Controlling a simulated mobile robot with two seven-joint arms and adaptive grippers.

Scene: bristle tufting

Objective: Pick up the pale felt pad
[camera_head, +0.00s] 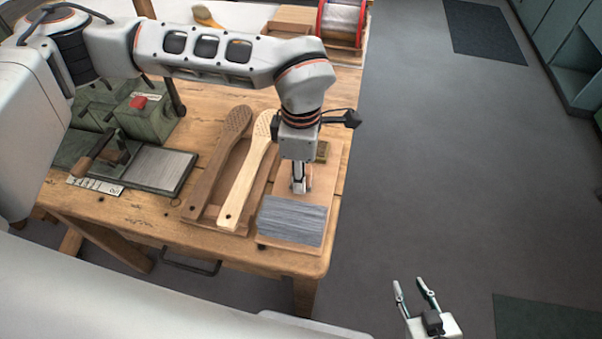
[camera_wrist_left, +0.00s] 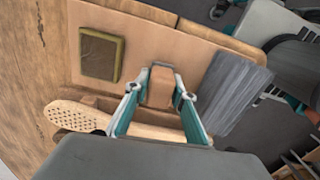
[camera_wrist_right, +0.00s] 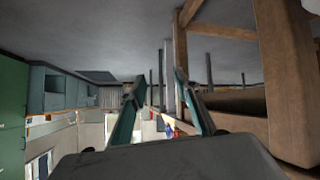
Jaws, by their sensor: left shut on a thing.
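My left gripper (camera_head: 299,187) points down over the tan board on the right part of the workbench. In the left wrist view its fingers (camera_wrist_left: 161,90) are closed around a small pale tan block (camera_wrist_left: 159,92), which appears to be the felt pad. Its colour is close to the board's, and whether it touches the board cannot be told. In the head view the fingers mostly hide it. My right gripper (camera_head: 409,284) is open and empty over the floor, off the bench's front right corner.
A grey bristle bundle (camera_head: 292,221) lies in front of the left gripper, an olive-brown block (camera_head: 322,151) behind it. Pale (camera_head: 247,173) and dark (camera_head: 216,165) wooden brush handles lie to its left. A green machine (camera_head: 148,110) and a spool (camera_head: 341,20) stand farther off.

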